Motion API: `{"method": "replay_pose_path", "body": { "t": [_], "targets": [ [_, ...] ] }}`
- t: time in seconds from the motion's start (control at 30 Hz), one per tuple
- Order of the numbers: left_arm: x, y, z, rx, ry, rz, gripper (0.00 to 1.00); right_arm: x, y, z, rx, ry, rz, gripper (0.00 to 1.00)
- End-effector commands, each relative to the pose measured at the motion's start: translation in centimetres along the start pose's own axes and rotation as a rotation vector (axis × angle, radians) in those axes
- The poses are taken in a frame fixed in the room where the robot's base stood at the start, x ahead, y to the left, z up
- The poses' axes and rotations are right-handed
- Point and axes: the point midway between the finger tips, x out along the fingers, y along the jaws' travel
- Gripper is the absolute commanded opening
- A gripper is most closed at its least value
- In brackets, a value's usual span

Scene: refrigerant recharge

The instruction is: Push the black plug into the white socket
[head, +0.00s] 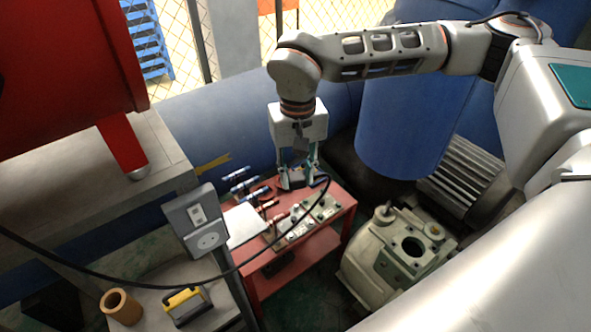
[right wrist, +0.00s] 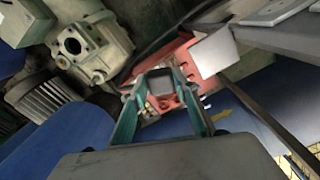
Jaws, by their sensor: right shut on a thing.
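The white socket (head: 208,240) is a round outlet on the lower part of a grey box beside the workbench, left of my right gripper, with a switch panel above it. My right gripper (head: 300,174) points down over the red cart, well apart from the socket. It is shut on the black plug (right wrist: 160,82), which sits between the green fingers in the right wrist view; the fingers partly hide it. A black cable (head: 235,270) runs from near the gripper, sagging across to the left edge. My left gripper is not in view.
The red cart (head: 343,212) carries fittings, blue-handled tools and a white sheet. A pale compressor (head: 365,270) stands right of it. A grey workbench (head: 85,205) with a red machine is at left. A yellow device (head: 186,304) and orange cylinder (head: 121,307) are on a lower shelf.

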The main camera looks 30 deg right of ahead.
Motion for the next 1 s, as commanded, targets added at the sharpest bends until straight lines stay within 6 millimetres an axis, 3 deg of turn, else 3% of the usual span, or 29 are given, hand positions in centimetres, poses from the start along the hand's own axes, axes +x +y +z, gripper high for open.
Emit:
{"method": "replay_pose_path", "body": {
  "t": [0.1, 0.3, 0.53, 0.6, 1.0],
  "targets": [
    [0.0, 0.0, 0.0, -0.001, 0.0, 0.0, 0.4, 0.3, 0.1, -0.1, -0.138, 0.0, 0.001, 0.1],
    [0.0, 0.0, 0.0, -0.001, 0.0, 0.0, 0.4, 0.5, 0.2, -0.1, -0.236, 0.0, 0.0, 0.1],
    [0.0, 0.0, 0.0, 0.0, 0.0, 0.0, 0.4, 0.5, 0.2, -0.1, -0.24, 0.0, 0.0, 0.1],
    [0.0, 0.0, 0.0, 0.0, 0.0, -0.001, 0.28, 0.5, 0.2, -0.1, -0.24, 0.0, 0.0, 0.1],
    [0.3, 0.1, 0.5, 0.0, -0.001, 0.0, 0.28, 1.2, 0.2, -0.1, -0.238, -0.001, 0.0, 0.1]
  ]
}}
